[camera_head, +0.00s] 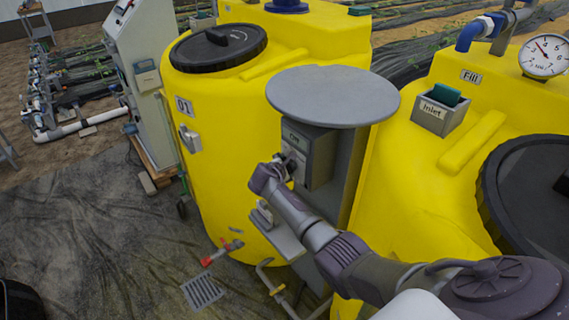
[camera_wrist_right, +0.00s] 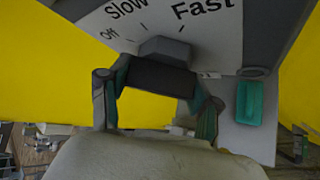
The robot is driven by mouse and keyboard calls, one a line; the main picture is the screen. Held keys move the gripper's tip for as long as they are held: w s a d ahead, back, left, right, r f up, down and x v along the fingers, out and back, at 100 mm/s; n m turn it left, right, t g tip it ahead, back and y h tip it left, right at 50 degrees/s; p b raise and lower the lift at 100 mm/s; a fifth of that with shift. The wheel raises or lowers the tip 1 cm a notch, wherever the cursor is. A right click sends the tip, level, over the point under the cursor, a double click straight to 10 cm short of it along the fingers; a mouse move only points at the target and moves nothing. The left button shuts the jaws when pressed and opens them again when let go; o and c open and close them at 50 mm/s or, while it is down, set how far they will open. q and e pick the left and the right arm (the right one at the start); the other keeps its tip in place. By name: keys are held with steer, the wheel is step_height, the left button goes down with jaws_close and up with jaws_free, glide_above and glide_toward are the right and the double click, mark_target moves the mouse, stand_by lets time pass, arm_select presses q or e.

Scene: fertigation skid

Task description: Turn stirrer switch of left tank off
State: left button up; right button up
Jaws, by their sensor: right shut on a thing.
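The left yellow tank (camera_head: 225,130), marked 01, stands mid-picture in the head view. A grey switch box (camera_head: 312,155) with a "On" type label sits beside it, under a round grey cover (camera_head: 332,96). My right gripper (camera_head: 286,168) reaches this box from the lower right. In the right wrist view the stirrer switch knob (camera_wrist_right: 165,48) sits on a white dial plate (camera_wrist_right: 230,45) lettered Off, Slow and Fast. The knob's exact setting is unclear. My left gripper is out of view.
A second yellow tank (camera_head: 420,215) with a black lid (camera_head: 530,195) and an Inlet box (camera_head: 438,110) stands close on the right. A white control cabinet (camera_head: 140,70) stands at the left. A red-handled valve (camera_head: 222,252) juts out low. Dark ground at lower left is largely clear.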

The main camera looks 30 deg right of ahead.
stand_by(0.3)
steer(key=o, duration=1.2)
steer(key=shift+c, duration=0.2)
steer(key=v, duration=1.2)
